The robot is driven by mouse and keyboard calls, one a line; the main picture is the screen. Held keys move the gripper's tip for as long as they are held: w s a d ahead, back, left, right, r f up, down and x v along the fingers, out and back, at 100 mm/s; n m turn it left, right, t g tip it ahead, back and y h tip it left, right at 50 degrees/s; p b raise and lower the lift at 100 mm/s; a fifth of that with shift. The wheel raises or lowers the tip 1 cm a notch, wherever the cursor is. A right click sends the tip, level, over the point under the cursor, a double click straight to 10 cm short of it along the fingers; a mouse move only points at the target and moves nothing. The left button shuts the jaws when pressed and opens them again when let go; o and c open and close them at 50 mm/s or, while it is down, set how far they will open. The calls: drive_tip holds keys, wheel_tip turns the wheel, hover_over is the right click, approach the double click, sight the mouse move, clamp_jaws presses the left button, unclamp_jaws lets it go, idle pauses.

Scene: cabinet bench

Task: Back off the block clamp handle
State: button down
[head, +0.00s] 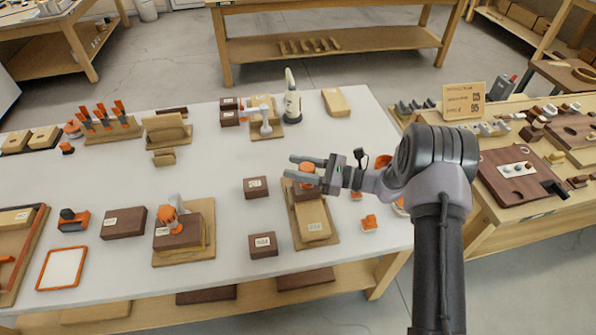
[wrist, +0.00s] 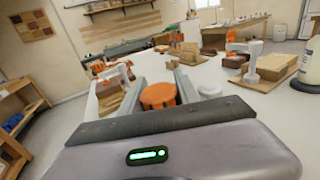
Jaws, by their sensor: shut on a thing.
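The orange block clamp handle (head: 307,168) is a round knob above a dark brown block (head: 308,192) on a wooden board (head: 331,237). My gripper (head: 304,169) reaches in from the right, with one grey finger on each side of the handle. In the wrist view, the handle (wrist: 158,95) sits between the two fingers, and my gripper (wrist: 160,92) is shut on it. The fingers and palm hide parts of the clamp below the handle.
Labelled dark blocks (head: 256,187) stand left of the board. Another clamp with an orange knob (head: 169,217) is further left. A white bottle (head: 291,100) stands behind. Small orange parts (head: 369,223) lie to the right.

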drive_tip(key=shift+s+r+n+g+b, duration=0.1)
drive_tip(key=shift+n+g+b, duration=0.35)
drive_tip(key=shift+g, duration=0.35)
drive_tip(key=c, duration=0.9)
unclamp_jaws()
drive_tip(key=shift+a, duration=0.15)
drive_tip(key=d+p, duration=0.1)
drive_tip(key=d, duration=0.4)
drive_tip(key=s+d+p, duration=0.1)
drive_tip(key=d, duration=0.5)
drive_tip(key=d+p, duration=0.1)
drive_tip(key=d, duration=0.5)
drive_tip(key=shift+s+d, duration=0.25)
